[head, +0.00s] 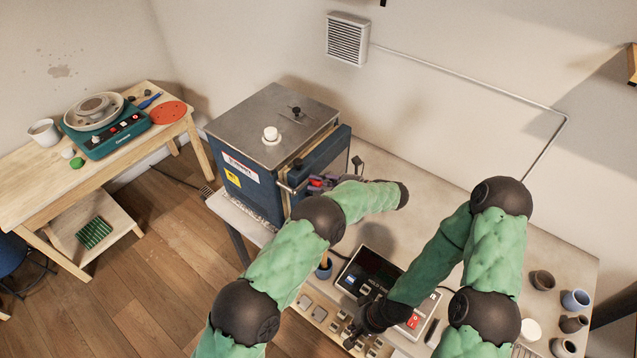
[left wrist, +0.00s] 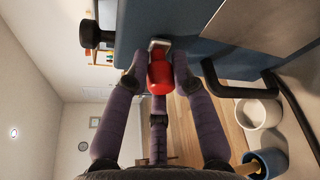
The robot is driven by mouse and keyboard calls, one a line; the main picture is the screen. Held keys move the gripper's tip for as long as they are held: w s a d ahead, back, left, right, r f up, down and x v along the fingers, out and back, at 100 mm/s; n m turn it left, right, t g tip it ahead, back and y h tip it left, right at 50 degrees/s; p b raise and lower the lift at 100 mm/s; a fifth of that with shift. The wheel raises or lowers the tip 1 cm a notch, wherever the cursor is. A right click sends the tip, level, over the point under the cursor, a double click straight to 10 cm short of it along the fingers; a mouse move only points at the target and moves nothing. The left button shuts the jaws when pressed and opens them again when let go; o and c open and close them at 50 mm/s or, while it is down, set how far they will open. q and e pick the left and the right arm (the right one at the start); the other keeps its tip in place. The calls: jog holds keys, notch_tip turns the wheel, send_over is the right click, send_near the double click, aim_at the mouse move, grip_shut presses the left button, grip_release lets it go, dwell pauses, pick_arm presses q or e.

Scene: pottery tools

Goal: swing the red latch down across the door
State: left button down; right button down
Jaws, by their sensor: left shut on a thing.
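The kiln (head: 262,140) is a blue box with a grey metal lid, standing at the left end of the grey table. Its door (head: 325,165) is on the side facing right. The red latch (head: 316,183) is small and partly hidden by my gripper in the head view. In the left wrist view the red latch (left wrist: 160,76) sits between my purple fingers, on a metal mount against the blue door (left wrist: 200,50). My left gripper (left wrist: 160,68) is shut on it. My right gripper (head: 358,336) is low over the table front; its fingers are too unclear to read.
A dark bar handle (left wrist: 245,90) projects near my left gripper, and a black knob (left wrist: 92,36) is on its other side. A control box (head: 370,275) lies below my arms. Several cups (head: 574,300) stand at the right. A wooden bench (head: 130,150) holds a pottery wheel.

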pick_arm(q)
jog(key=shift+f, duration=0.15)
dwell(0.3)
jog(key=c, duration=1.1)
grip_release()
jog(key=shift+o, duration=0.2)
jog(key=shift+w, duration=0.1)
jog(key=v, duration=1.2)
